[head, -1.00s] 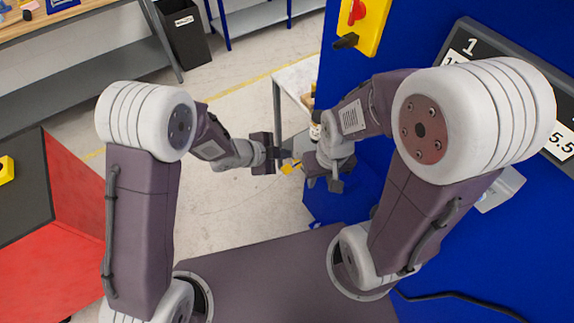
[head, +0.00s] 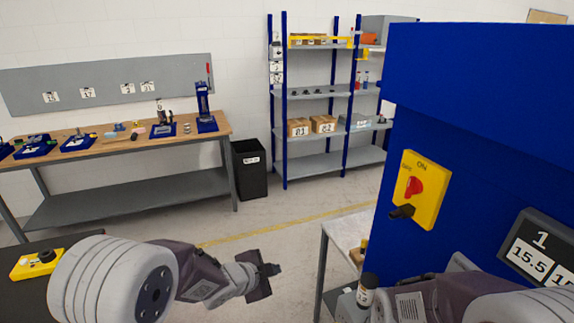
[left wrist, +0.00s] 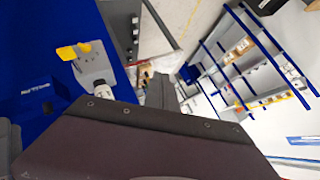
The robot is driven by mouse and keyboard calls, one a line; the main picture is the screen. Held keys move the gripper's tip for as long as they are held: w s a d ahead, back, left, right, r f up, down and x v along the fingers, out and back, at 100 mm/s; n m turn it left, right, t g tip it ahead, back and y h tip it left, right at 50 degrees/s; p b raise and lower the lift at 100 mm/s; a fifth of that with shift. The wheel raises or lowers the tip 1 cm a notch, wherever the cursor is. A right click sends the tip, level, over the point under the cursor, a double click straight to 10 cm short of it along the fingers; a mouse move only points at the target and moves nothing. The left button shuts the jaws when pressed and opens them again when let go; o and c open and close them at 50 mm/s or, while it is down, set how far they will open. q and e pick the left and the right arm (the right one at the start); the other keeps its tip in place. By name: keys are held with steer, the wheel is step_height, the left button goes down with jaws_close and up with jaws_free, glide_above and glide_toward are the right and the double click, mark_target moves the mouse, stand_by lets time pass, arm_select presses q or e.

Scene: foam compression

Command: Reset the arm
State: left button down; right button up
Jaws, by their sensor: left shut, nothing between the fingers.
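My left gripper (head: 264,277) points right over the floor at the bottom middle of the head view. Its jaws are shut with nothing between them. In the left wrist view the grey fingers (left wrist: 161,92) stick out beyond the dark gripper body. My left arm (head: 115,282) comes in at the bottom left. Part of my right arm (head: 445,303) shows at the bottom right, close to the blue machine; its gripper fingers are not visible in the head view.
A blue machine (head: 480,110) with a red and yellow switch (head: 421,190) stands on the right. A workbench (head: 120,146), black bin (head: 249,168) and shelving (head: 312,137) stand farther back.

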arm_select(q)
steer(key=s+a+f+n+g+y, duration=0.1)
steer(key=s+a+n+y, duration=0.3)
steer(key=a, duration=0.3)
steer(key=s+a+n+y, duration=0.1)
steer(key=s+a+n, duration=0.2)
steer(key=a+n, duration=0.35)
steer(key=s+f+n+g, duration=0.2)
steer(key=s+n+g, duration=0.1)
steer(key=s, duration=0.4)
steer(key=s+a+f+n+g, duration=0.1)
steer(key=s+f+n+g, duration=0.1)
steer(key=s, duration=0.5)
steer(key=shift+a+f+n+g, duration=0.2)
steer(key=shift+f+n+g, duration=0.15)
steer(key=shift+n+g, duration=0.3)
